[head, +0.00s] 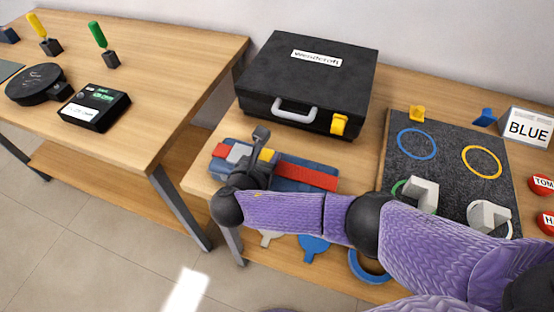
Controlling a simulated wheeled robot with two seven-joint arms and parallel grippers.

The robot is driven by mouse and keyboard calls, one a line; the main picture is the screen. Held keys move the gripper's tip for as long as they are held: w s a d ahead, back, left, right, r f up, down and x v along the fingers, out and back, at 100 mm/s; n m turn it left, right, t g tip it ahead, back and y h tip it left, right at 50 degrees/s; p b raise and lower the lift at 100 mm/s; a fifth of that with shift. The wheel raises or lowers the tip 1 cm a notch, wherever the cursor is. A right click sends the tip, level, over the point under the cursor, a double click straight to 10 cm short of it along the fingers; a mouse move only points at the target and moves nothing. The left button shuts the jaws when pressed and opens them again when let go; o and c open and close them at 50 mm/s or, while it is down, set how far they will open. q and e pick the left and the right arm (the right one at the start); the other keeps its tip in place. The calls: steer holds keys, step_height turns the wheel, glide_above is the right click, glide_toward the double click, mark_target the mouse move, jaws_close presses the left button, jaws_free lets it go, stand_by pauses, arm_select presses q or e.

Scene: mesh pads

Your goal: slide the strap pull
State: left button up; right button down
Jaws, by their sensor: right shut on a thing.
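The strap assembly is a blue base (275,185) near the table's front left edge. A red strap (308,176) runs across it, with a light grey block (238,153) at the left and a small yellow piece (267,155) beside it. My right gripper (251,160), at the end of the purple arm, is shut at this left part of the strap. I take the yellow piece for the strap pull, but the dark gripper parts and wrist hide the exact contact. My left gripper is not in view.
A black case (310,75) with a yellow latch stands behind the strap. A dark board (450,150) with coloured rings lies to the right, partly under my arm. A sign reading BLUE (528,129) stands at the right. A second table (150,65) is at the left, across a gap.

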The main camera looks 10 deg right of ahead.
steer(key=shift+c, duration=1.8)
jaws_free()
steer(key=shift+o, duration=0.4)
